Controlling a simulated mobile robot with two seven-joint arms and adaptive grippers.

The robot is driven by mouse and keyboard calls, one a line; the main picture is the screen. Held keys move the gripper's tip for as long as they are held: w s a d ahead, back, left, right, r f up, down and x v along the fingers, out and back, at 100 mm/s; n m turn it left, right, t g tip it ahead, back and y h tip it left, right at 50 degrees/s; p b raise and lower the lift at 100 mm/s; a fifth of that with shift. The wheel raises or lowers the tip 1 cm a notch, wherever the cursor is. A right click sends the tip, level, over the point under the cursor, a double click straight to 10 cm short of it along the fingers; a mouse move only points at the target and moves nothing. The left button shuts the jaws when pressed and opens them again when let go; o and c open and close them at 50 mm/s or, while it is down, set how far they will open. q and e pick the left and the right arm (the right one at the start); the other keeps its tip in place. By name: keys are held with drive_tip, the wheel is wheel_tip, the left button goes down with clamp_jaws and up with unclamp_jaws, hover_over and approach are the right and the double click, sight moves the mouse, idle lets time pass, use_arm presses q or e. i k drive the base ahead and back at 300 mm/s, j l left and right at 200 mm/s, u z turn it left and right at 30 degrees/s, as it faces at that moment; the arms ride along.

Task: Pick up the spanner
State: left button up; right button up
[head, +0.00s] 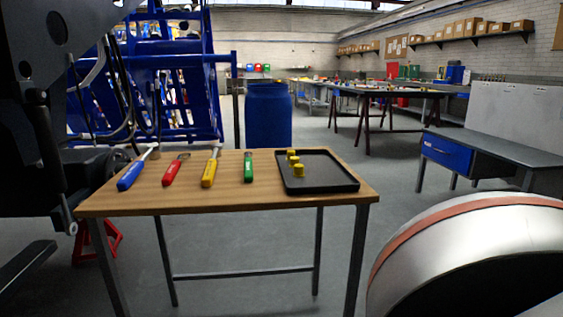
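Four hand tools lie apart in a row on a wooden-topped table (226,196). From left to right they are a blue-handled tool (130,177) with a pale shaft, a red-handled tool (172,174), a yellow-handled tool (209,173) with a metal end, and a green-handled tool (248,168). They are too small here to tell surely which one is the spanner. Neither of my grippers is in view, and nothing touches the tools.
A black tray (335,172) with several yellow pieces (293,162) sits on the table's right side. Dark machinery stands close at left. A blue barrel (268,115) and blue frame (170,80) are behind. A large metallic round body (480,240) fills the lower right.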

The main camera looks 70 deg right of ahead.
sight(248, 167)
drive_tip(key=z, duration=1.3)
drive_tip(key=k+l+z, duration=0.1)
drive_tip(key=z, duration=0.25)
drive_tip(key=i+j+z, duration=0.15)
drive_tip(key=i, duration=0.25)
